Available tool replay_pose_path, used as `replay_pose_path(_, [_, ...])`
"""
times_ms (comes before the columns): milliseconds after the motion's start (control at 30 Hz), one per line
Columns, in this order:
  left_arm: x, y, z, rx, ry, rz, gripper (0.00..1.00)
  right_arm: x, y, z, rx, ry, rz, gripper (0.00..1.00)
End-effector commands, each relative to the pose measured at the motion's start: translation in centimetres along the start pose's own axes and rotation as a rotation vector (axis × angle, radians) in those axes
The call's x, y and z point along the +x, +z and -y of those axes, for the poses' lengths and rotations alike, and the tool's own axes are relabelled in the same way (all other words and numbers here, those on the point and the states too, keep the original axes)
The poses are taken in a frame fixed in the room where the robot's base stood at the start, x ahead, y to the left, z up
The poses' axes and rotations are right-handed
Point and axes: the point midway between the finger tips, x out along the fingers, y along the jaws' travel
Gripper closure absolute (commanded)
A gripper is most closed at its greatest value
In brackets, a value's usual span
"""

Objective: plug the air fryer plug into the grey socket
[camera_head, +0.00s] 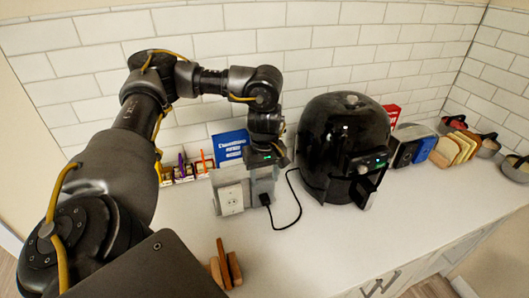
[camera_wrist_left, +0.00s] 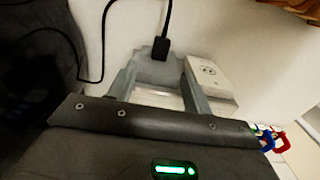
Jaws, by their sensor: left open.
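The black air fryer (camera_head: 345,145) stands on the counter with a green light on its front. Its black cord runs left to the black plug (camera_head: 265,199), which also shows in the left wrist view (camera_wrist_left: 161,48). The plug is against the front of the grey socket (camera_wrist_left: 158,72); how deep it sits I cannot tell. The grey socket is partly hidden by my gripper in the head view. My left gripper (camera_head: 263,172) points down over it, open, its two fingers (camera_wrist_left: 158,92) apart on either side of the socket block, with the plug beyond the fingertips.
A white socket (camera_head: 231,200) stands directly left of the grey one. A blue box (camera_head: 230,147) and small upright items are behind. Wooden pieces (camera_head: 226,265) stand at the front. A toaster (camera_head: 405,146) and bread slices (camera_head: 455,148) are right of the fryer. The counter's front middle is clear.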

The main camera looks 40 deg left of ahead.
Motion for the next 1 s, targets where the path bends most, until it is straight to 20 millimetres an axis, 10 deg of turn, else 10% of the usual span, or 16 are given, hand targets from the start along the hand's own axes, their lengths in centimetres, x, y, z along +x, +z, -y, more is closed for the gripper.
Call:
replay_pose_path(300, [-3.2,0.0,0.0,-0.001,0.0,-0.002,0.5,-0.2,0.0,0.0,0.0,0.0,0.0,0.64])
replay_pose_path(1000, [-3.4,0.0,0.0,-0.001,-0.001,0.0,0.5,-0.2,0.0,0.0,0.0,0.0,0.0,0.64])
